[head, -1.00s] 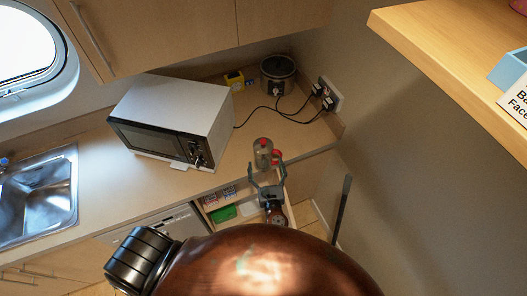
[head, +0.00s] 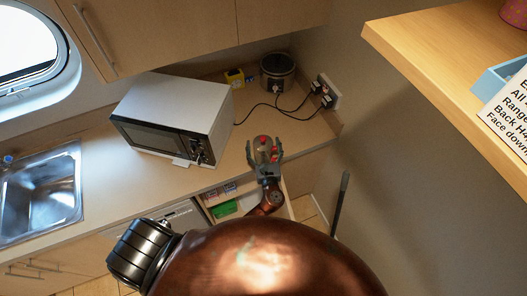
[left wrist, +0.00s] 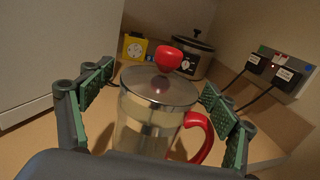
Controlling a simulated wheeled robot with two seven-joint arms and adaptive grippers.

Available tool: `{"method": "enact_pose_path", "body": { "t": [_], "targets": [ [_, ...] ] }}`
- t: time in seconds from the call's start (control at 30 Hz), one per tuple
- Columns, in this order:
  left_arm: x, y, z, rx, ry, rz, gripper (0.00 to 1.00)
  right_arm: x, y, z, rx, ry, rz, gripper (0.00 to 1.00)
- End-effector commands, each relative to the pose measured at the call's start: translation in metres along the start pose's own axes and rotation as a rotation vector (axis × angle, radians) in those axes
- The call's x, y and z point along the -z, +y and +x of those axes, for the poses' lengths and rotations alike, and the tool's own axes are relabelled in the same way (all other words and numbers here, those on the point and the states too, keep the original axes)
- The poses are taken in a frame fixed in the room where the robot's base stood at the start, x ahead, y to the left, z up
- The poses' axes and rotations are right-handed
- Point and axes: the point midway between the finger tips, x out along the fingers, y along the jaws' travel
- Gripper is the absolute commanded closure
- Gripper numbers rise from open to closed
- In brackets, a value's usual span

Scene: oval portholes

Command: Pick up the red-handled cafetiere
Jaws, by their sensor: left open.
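The cafetiere has a clear glass body, a metal lid with a red knob and a red handle. It stands upright on the counter right of the microwave in the head view, where the cafetiere (head: 263,143) is partly hidden by my gripper. In the left wrist view the cafetiere (left wrist: 150,112) fills the middle, its handle on the right side. My left gripper (head: 264,153) is open, its fingers on either side of the cafetiere. In the left wrist view the green-padded fingers of this gripper (left wrist: 158,105) show with gaps to the glass. My right gripper is not in view.
A microwave (head: 172,115) stands left of the cafetiere. Behind are a black-and-silver pot (head: 277,72), a yellow timer (head: 234,77) and plugged-in cables at a wall socket (head: 326,92). An open drawer (head: 240,205) lies below the counter edge. A wooden shelf (head: 430,45) juts in upper right.

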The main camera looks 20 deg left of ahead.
Motion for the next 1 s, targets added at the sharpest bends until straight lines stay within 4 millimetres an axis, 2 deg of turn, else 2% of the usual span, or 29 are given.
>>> {"method": "enact_pose_path", "body": {
  "t": [0.07,1.0],
  "targets": [
    [0.0001,-0.0001,-0.0002,0.000,0.000,0.000,0.21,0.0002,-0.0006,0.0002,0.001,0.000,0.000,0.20],
    [-0.0004,-0.0002,-0.0003,0.000,0.000,-0.001,0.86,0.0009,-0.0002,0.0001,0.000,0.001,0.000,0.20]
  ]
}}
